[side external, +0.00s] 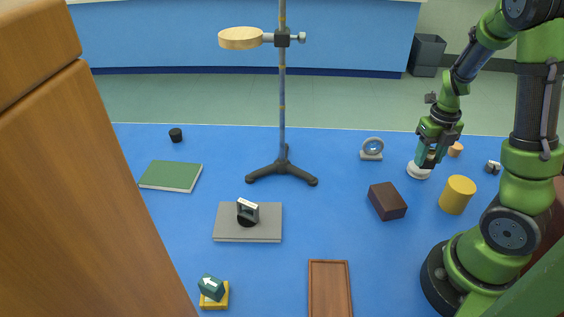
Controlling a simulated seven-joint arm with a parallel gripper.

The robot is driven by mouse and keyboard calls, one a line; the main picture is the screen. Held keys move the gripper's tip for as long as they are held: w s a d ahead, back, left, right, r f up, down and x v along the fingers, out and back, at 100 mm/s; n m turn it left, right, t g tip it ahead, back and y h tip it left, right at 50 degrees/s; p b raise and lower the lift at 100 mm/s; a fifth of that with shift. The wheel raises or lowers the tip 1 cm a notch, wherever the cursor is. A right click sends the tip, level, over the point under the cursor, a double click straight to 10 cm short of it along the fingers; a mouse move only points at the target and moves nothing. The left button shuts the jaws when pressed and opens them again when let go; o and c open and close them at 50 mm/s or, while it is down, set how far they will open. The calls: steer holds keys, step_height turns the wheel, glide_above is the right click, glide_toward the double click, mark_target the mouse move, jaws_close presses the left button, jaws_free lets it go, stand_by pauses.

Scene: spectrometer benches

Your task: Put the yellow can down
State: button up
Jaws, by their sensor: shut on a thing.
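The yellow can (457,195) stands upright on the blue bench top at the right, near the base of my arm. My gripper (428,163) points down behind and to the left of the can, apart from it. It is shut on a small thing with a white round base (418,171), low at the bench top. The fingers hide most of this thing, and I cannot tell whether its base touches the bench.
A dark brown block (387,201) lies left of the can. A grey ring on a stand (372,149), an orange piece (455,150) and a small dark clip (492,167) are nearby. A tall tripod stand (283,165) stands mid-bench. A wooden tray (312,290) lies in front.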

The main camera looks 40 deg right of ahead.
steer(key=w+a+r+n, duration=0.3)
steer(key=w+a+n, duration=0.2)
steer(key=w+a, duration=0.35)
steer(key=w+a+r+n, duration=0.2)
steer(key=w+a+n, duration=0.2)
steer(key=w+a, duration=0.5)
steer(key=f, duration=0.3)
steer(key=d+f, duration=0.1)
steer(key=f, duration=0.5)
steer(key=shift+w+d+f, duration=0.15)
steer(key=shift+w+f, duration=0.05)
steer(key=shift+f, duration=0.15)
steer(key=shift+f, duration=0.15)
steer(key=o, duration=1)
steer(key=shift+o, duration=0.2)
